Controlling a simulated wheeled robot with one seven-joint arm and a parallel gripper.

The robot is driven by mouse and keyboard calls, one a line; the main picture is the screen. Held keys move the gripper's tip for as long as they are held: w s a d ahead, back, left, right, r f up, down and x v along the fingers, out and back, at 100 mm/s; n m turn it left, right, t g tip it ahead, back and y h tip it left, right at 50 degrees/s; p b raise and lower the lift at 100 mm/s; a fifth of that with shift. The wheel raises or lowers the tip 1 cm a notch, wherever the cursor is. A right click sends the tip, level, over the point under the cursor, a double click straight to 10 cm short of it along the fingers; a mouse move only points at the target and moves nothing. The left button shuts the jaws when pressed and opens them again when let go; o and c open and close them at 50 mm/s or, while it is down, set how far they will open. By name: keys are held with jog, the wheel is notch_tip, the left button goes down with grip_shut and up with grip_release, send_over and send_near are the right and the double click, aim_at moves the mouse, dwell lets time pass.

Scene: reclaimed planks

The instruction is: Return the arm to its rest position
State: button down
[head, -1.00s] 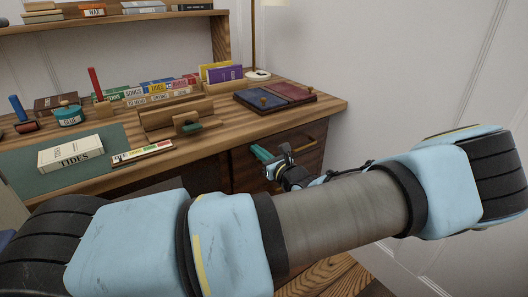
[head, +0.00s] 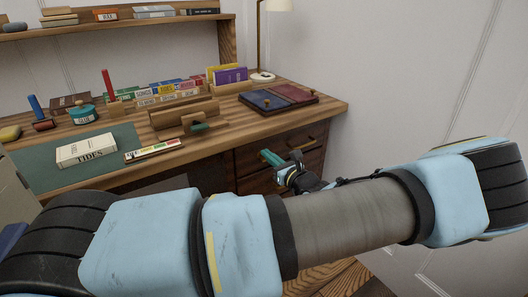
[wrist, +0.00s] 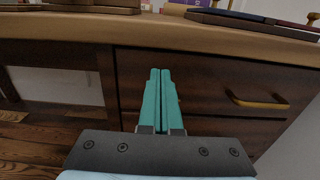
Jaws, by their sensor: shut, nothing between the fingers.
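My gripper (head: 272,158) hangs in front of the desk's drawers, below the level of the desk top. In the wrist view its two teal fingers (wrist: 158,98) are side by side and shut, with nothing between them. They point at the dark drawer front (wrist: 205,80), left of its brass handle (wrist: 257,101). Whether the fingertips touch the drawer front I cannot tell. My arm stretches across the lower part of the head view and hides some of the floor and the lower desk.
The wooden desk (head: 310,115) carries a cream TIDES book (head: 87,149) on a green mat (head: 35,172), a row of small books, a teal glue pot (head: 82,115) and a red-and-blue tray (head: 278,98). A lamp (head: 262,75) stands at the back. A white wall (head: 420,70) is at right.

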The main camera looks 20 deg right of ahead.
jog(key=v, duration=0.9)
jog(key=s+a+n+g+y, duration=0.2)
jog(key=s+a+n+g, duration=0.1)
jog(key=a+n+g, duration=1.8)
jog(key=s+a+r+n+t+h+p, duration=0.1)
jog(key=a+r+n+t+h+p, duration=0.1)
jog(key=r, duration=1)
jog(key=s+a+r+n+t+h+p, duration=0.1)
jog(key=a+r+n+t+h+p, duration=0.2)
jog(key=r+p, duration=0.8)
jog(key=a+r+n+h, duration=0.1)
jog(key=a+n+h, duration=0.1)
jog(key=a+n, duration=0.2)
jog(key=shift+a+n, duration=0.3)
jog(key=shift+n, duration=0.4)
